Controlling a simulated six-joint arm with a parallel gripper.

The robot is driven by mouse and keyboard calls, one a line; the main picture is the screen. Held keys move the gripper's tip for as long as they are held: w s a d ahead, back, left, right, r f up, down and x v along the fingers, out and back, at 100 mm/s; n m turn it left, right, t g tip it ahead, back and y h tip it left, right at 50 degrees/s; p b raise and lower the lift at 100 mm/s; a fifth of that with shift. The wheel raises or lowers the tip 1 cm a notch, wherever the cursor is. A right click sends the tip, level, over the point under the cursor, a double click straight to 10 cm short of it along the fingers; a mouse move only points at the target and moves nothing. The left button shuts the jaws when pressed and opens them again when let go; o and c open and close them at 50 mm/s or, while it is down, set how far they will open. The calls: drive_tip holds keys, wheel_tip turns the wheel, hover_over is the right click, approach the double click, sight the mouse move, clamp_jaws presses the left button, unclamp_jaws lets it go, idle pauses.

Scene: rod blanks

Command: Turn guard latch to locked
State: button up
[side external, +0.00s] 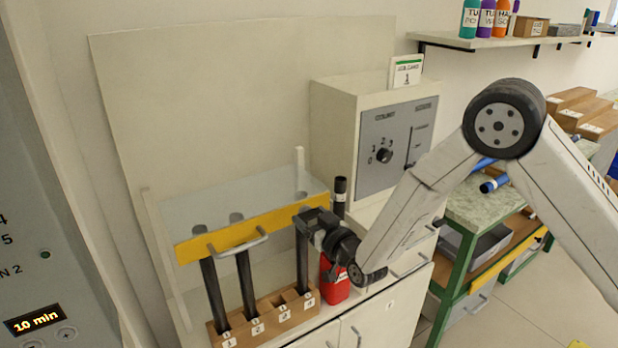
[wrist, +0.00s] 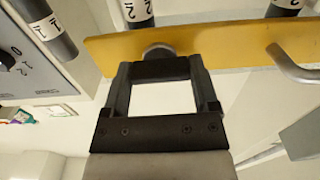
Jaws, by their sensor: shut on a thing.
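The clear guard (side external: 255,192) stands over the rods and has a yellow bar (side external: 215,243) along its front edge, with a metal handle (side external: 238,244) on it. My gripper (side external: 305,218) is at the right end of this bar. In the wrist view my gripper (wrist: 160,64) is shut on a grey rounded latch knob (wrist: 158,48) at the yellow bar (wrist: 225,42). The jaws hide most of the latch, and I cannot tell which way it is turned. In the side view the latch is hidden behind my gripper.
Dark rods (side external: 245,285) stand in a numbered wooden rack (side external: 265,314) below the guard. A red bottle (side external: 335,285) stands close to my wrist, with another dark rod (side external: 340,192) behind it. A control box (side external: 372,140) with a dial (side external: 383,155) stands at the back right.

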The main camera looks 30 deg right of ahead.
idle(0.3)
drive_tip(key=o, duration=1.1)
drive_tip(key=shift+s, duration=0.1)
drive_tip(key=shift+s, duration=3.85)
drive_tip(key=s+d+g, duration=0.4)
drive_tip(key=s+g, duration=0.1)
drive_tip(key=s, duration=0.1)
drive_tip(key=s+d+f+g, duration=0.1)
drive_tip(key=s+d+g, duration=0.3)
drive_tip(key=s+g, duration=0.1)
drive_tip(key=s+d+g, duration=0.4)
drive_tip(key=s+g, duration=0.1)
drive_tip(key=s, duration=0.2)
drive_tip(key=shift+s+f, duration=0.25)
drive_tip(key=shift+s, duration=0.15)
